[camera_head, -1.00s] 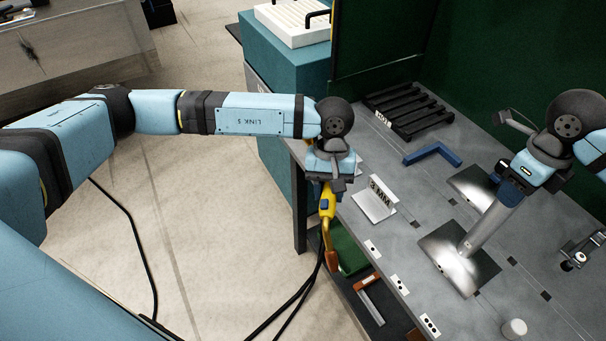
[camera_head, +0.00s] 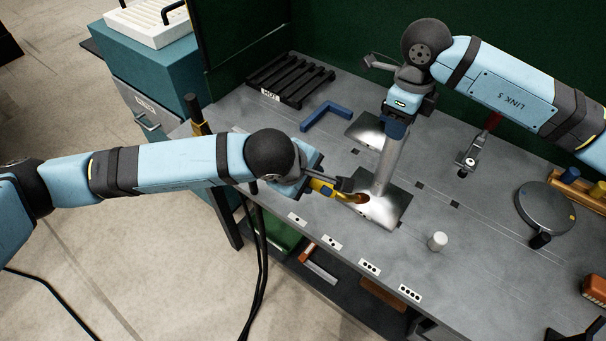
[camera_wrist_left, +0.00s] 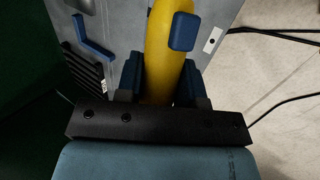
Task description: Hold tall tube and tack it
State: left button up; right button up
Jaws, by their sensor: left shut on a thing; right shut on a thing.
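The tall grey tube (camera_head: 389,160) stands upright on a shiny square metal plate (camera_head: 392,212) on the workbench. My right gripper (camera_head: 397,121) is shut on the tube's upper end. My left gripper (camera_head: 316,181) is shut on a yellow welding torch (camera_head: 325,187). The torch's copper-coloured tip (camera_head: 358,198) is close to the tube's base, at the plate; I cannot tell whether it touches. In the left wrist view the yellow torch body (camera_wrist_left: 165,60) lies between the blue fingers, and its tip is out of sight.
A second metal plate (camera_head: 366,130) lies behind the tube. A blue angle piece (camera_head: 326,115) and a black slotted rack (camera_head: 290,80) are at the back left. A white cylinder (camera_head: 437,241), a clamp (camera_head: 467,161) and a round grey disc (camera_head: 545,207) are to the right.

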pick_arm(q)
jog(key=shift+r, duration=0.1)
jog(key=shift+w+d+f, duration=0.4)
jog(key=shift+w+f, duration=0.15)
jog(key=shift+f, duration=0.1)
jog(key=shift+w+d+f, duration=0.35)
jog(key=shift+w+f, duration=0.25)
jog(key=shift+f, duration=0.1)
jog(key=shift+w+d+f, duration=0.4)
jog(key=shift+w+f, duration=0.15)
jog(key=shift+f, duration=0.1)
jog(key=shift+w+d+f, duration=0.2)
jog(key=shift+w+f, duration=0.15)
jog(key=shift+f, duration=0.05)
dwell(1.8)
jog(key=shift+s+r, duration=0.15)
jog(key=shift+r, duration=0.05)
dwell(0.5)
jog(key=shift+s+a+r, duration=0.4)
jog(key=shift+s+r, duration=0.15)
jog(key=shift+r, duration=0.1)
jog(key=shift+s+a+r, duration=0.35)
jog(key=shift+s+r, duration=0.2)
jog(key=shift+r, duration=0.1)
jog(key=shift+s+a+r, duration=0.4)
jog(key=shift+s+r, duration=0.15)
jog(key=shift+r, duration=0.1)
pick_arm(e)
jog(key=o, duration=1)
